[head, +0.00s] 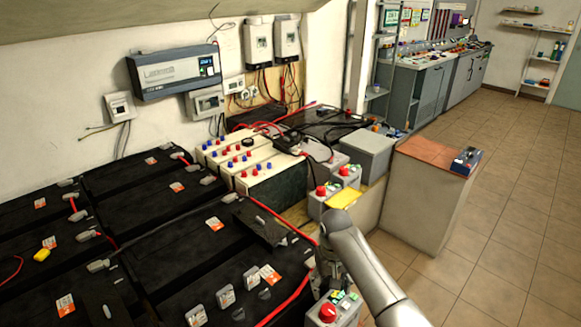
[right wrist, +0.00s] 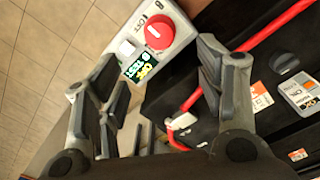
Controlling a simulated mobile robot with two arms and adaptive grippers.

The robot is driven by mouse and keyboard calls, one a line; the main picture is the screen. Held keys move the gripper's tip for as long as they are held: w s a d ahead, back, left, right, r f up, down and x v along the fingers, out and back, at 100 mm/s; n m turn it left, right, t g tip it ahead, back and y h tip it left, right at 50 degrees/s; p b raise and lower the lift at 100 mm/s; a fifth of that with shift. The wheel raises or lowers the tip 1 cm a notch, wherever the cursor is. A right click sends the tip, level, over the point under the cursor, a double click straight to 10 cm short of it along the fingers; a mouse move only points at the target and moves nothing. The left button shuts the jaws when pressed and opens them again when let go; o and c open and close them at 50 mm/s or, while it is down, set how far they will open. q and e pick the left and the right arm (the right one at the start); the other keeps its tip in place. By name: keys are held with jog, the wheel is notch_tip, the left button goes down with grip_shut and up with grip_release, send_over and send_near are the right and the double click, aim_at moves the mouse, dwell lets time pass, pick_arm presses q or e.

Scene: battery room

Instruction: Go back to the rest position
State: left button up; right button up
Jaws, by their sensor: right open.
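My right gripper (head: 328,268) reaches in from the lower right in the head view, pointing down above the front edge of the black batteries. In the right wrist view its two fingers (right wrist: 157,58) are spread wide with nothing held between them. A grey switch box with a red knob (right wrist: 157,32) and a green-and-black label lies beyond the fingertips. It also shows below the gripper in the head view (head: 328,311). I cannot tell whether a finger touches it. My left gripper is not in view.
Large black batteries (head: 190,245) with red cables fill the left side. Cream batteries (head: 265,180) and more red-knob boxes (head: 322,198) stand behind the gripper. A brown-topped cabinet (head: 440,152) stands to the right. The tiled floor (head: 500,235) there is clear.

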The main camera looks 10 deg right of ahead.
jog(key=s+f+n+t+y, duration=0.1)
jog(key=s+f, duration=0.2)
jog(key=s, duration=0.6)
jog(key=s+f+t, duration=0.1)
jog(key=s+f, duration=0.2)
jog(key=s, duration=0.5)
jog(key=s+d+r+t, duration=0.15)
jog(key=s+r, duration=0.25)
jog(key=s, duration=0.4)
jog(key=s+d+r, duration=0.2)
jog(key=s+r, duration=0.1)
jog(key=s, duration=0.5)
notch_tip(320, 180, down, 25)
jog(key=s+g, duration=0.1)
jog(key=s+d+f+g, duration=0.1)
jog(key=s+d+f, duration=0.2)
jog(key=s+f, duration=1.4)
jog(key=shift+d+n+h, duration=0.15)
jog(key=shift+n+h, duration=0.15)
jog(key=shift+n, duration=0.1)
jog(key=shift+s+g, duration=0.1)
jog(key=shift+g, duration=0.15)
